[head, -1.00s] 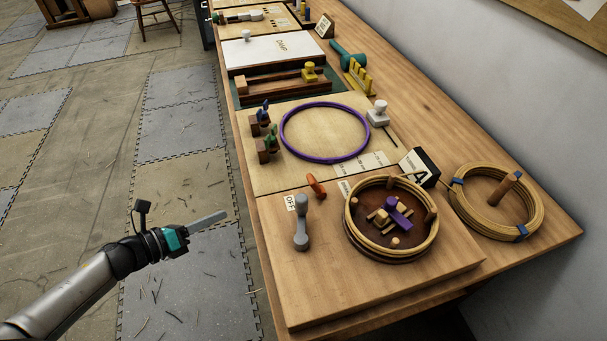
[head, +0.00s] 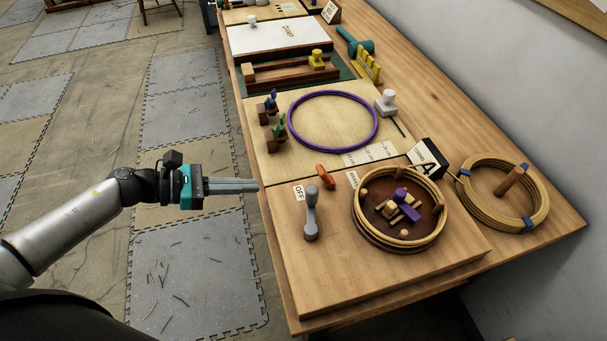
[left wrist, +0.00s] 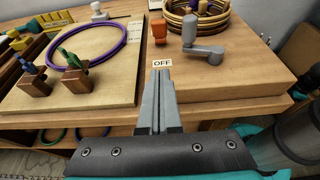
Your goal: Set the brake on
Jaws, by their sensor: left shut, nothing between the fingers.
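A grey lever (head: 311,213) stands at the left of the wooden board (head: 345,285), beside a white OFF label (head: 298,192). An orange handle (head: 325,176) is just behind it. In the left wrist view the grey lever (left wrist: 202,48), the orange handle (left wrist: 160,30) and the OFF label (left wrist: 162,63) are beyond the fingertips. My left gripper (head: 257,186) is shut and empty. Its fingers point right at the bench's left edge, short of the label and lever. My right gripper is not in view.
A turntable (head: 363,232) holds a cane coil (head: 436,220) around pegs and a purple piece. Another cane coil (head: 537,205) lies behind to the right. A board with a purple ring (head: 375,120) lies farther along the bench.

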